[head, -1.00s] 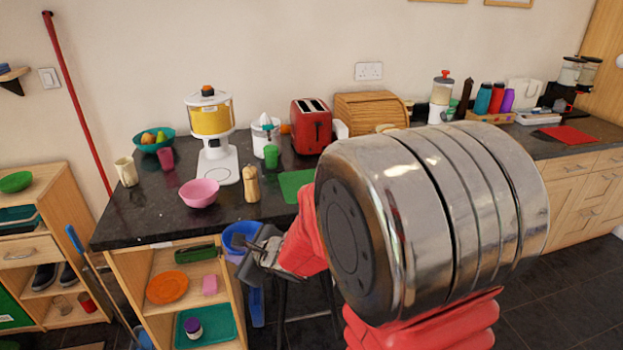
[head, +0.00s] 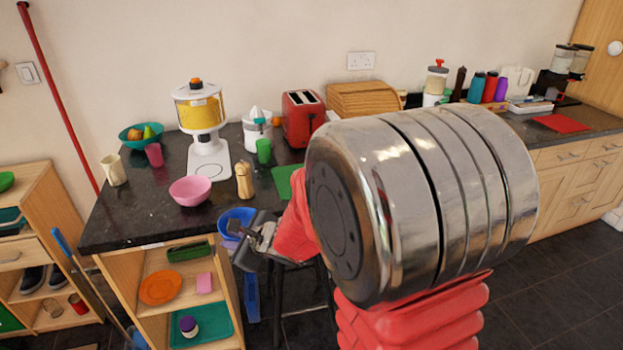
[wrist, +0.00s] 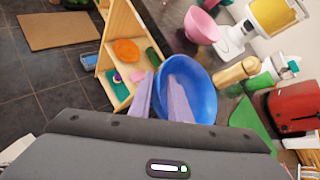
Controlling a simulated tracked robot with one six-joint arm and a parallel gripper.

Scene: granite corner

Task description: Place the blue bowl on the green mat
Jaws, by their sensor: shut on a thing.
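My gripper (head: 252,236) is shut on the rim of the blue bowl (head: 233,216). It holds the bowl in the air at the front edge of the counter, above the open shelf's right side. In the wrist view, the fingers (wrist: 163,82) grip the near left rim, and the blue bowl (wrist: 197,84) looks empty. The green mat (head: 283,178) lies on the counter, right of the bowl and farther back, partly hidden by my arm. It also shows in the wrist view (wrist: 252,122), right of the bowl.
A wooden pepper mill (head: 244,182) stands between the bowl and the mat. A pink bowl (head: 190,190) sits left of it. A green cup (head: 264,151), a red toaster (head: 302,119) and a white-based blender (head: 208,157) stand behind. The counter's front left is clear.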

